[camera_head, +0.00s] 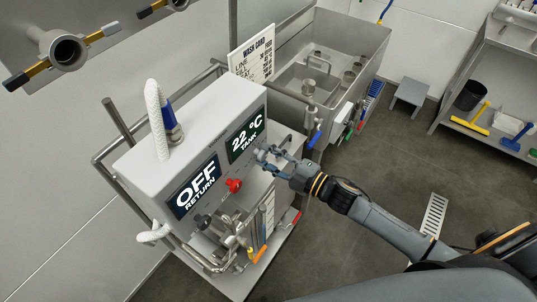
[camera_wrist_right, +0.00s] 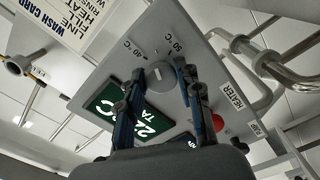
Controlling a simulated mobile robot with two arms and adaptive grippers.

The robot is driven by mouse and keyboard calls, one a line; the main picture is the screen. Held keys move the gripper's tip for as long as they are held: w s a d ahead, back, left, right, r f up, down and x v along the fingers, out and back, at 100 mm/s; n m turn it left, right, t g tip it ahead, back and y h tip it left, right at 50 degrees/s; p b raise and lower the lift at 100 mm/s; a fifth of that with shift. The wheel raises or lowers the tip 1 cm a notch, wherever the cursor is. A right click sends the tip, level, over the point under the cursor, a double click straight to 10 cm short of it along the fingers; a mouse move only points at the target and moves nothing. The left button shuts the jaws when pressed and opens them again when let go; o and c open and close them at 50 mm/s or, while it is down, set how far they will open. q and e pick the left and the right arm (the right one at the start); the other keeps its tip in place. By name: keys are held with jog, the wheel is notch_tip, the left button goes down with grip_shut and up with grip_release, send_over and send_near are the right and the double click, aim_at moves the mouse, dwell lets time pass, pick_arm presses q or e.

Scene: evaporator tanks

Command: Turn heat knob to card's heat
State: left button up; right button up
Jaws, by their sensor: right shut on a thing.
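The heat knob (camera_wrist_right: 159,71) is a round grey knob on the slanted panel of a grey control box (camera_head: 185,125). Marks of 40 °C and 50 °C show near it in the wrist view. My right gripper (camera_head: 268,154) is shut on the knob, one finger on each side of it; the gripper also shows in the wrist view (camera_wrist_right: 160,82). The fingers partly cover the knob, and its pointer is hard to read. The white wash card (camera_head: 252,58) stands behind the box; it also shows in the wrist view (camera_wrist_right: 88,22). Its heat value is not readable. My left gripper is not in view.
A green display (camera_head: 246,136) reads 22 °C TANK, and a dark display (camera_head: 196,187) reads OFF RETURN. A red knob (camera_head: 234,185) sits close to my gripper. Bent steel pipes flank the box.

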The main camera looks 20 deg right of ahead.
jog(key=shift+m, duration=0.3)
jog(key=o, duration=1.1)
jog(key=shift+o, duration=0.2)
jog(key=v, duration=1.2)
jog(key=shift+d, duration=0.1)
